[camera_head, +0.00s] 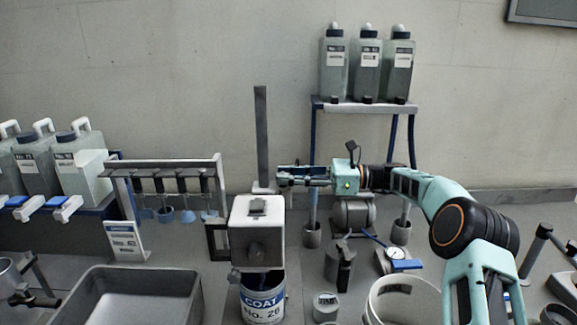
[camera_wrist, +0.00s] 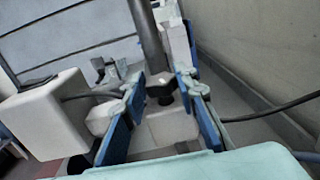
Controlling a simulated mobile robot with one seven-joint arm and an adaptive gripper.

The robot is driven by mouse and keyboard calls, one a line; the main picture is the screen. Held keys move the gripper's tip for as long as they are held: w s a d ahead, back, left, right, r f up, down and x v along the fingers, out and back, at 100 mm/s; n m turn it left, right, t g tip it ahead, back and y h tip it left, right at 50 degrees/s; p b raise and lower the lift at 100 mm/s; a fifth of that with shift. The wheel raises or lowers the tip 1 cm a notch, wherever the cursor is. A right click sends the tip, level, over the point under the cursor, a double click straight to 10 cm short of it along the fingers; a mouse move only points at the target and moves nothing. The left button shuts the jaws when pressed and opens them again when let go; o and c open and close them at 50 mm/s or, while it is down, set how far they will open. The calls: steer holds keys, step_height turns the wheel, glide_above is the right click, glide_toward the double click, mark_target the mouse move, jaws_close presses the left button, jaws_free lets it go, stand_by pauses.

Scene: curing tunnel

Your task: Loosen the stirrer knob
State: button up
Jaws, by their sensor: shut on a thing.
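The stirrer has a white, box-shaped head (camera_head: 257,222) above a can labelled COAT No. 26 (camera_head: 263,303). Its grey upright post (camera_head: 261,135) rises behind the head. The post also shows in the wrist view (camera_wrist: 148,40). There a dark stirrer knob (camera_wrist: 162,91) sits low on the post, between my blue-padded fingers. My gripper (camera_head: 282,178) reaches in from the right, beside the post and just behind the head. In the wrist view my gripper (camera_wrist: 166,86) is shut on the knob. The knob is not clear in the head view, and the exact finger contact is hard to see.
A grey basin (camera_head: 138,272) and a rack with hanging stirrers (camera_head: 165,172) are at left. A white bucket (camera_head: 402,287), a dial gauge (camera_head: 396,253) and small containers stand at right. A shelf with several bottles (camera_head: 365,106) stands behind my arm. A dark cable (camera_wrist: 270,112) crosses the wrist view.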

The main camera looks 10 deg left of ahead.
steer(key=shift+n+g+h+p, duration=0.3)
steer(key=shift+n+g+p, duration=0.5)
steer(key=shift+g+p, duration=1.1)
steer(key=shift+t+p, duration=0.45)
steer(key=shift+t, duration=0.05)
steer(key=o, duration=1.2)
steer(key=shift+c, duration=0.2)
steer(key=shift+f+m+t+b, duration=0.3)
steer(key=shift+m+t+b, duration=0.8)
steer(key=shift+b, duration=1.85)
steer(key=m+t+b, duration=0.1)
steer(key=t+b, duration=0.1)
steer(key=b, duration=0.1)
steer(key=t+b, duration=0.1)
steer(key=b, duration=0.3)
steer(key=m+t+y+b, duration=0.1)
steer(key=t+b, duration=0.1)
steer(key=b, duration=0.2)
steer(key=shift+s+m+t, duration=0.25)
steer(key=shift+m+t, duration=0.05)
steer(key=m+t+b, duration=0.1)
steer(key=b, duration=0.2)
steer(key=m+t+b, duration=0.1)
steer(key=b, duration=0.2)
steer(key=t+h+b, duration=0.1)
steer(key=t+b, duration=0.1)
steer(key=b, duration=0.1)
steer(key=shift+s+m, duration=0.25)
steer(key=shift+m, duration=0.15)
